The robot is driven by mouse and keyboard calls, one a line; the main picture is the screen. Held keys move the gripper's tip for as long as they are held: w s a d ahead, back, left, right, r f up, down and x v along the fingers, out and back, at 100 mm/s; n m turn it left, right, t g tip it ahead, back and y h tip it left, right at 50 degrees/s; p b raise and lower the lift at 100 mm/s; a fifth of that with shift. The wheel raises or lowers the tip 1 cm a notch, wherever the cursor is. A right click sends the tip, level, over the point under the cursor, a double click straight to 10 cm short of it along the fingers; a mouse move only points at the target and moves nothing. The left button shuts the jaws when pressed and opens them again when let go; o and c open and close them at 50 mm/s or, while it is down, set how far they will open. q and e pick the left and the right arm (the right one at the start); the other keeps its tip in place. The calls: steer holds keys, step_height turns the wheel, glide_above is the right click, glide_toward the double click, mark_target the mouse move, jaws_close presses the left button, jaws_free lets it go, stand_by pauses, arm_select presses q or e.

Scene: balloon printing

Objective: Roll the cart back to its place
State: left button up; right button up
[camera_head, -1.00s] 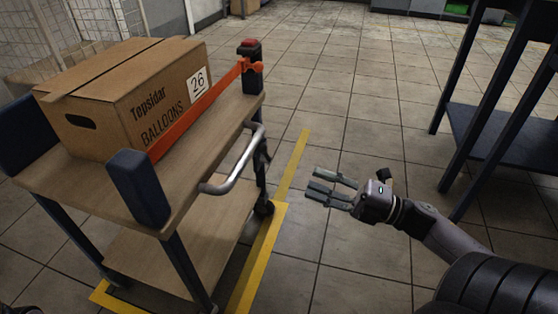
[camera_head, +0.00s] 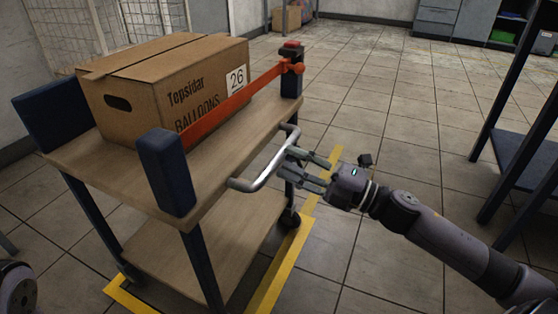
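The cart (camera_head: 120,182) stands on the left, with a wooden top, a lower shelf (camera_head: 205,240) and dark blue corner posts. A cardboard box marked "Tepsidar BALLOONS 26" (camera_head: 150,92) sits on top behind an orange bar (camera_head: 235,103). A metal handle (camera_head: 262,178) sticks out from the cart's right side. My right gripper (camera_head: 292,168) is open, its fingers pointing left at the handle. The fingertips are at or very near the bar; I cannot tell whether they touch it. My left gripper is not in view.
A yellow floor marking (camera_head: 290,262) runs along the cart's base and beyond its far wheel. A dark blue table or rack (camera_head: 525,160) stands at the right. The tiled floor between is clear. Wire cages (camera_head: 75,35) stand behind the cart.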

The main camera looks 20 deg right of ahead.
mark_target(279, 152)
steer(key=shift+b+x, duration=0.4)
steer(key=shift+x, duration=1.5)
jaws_close()
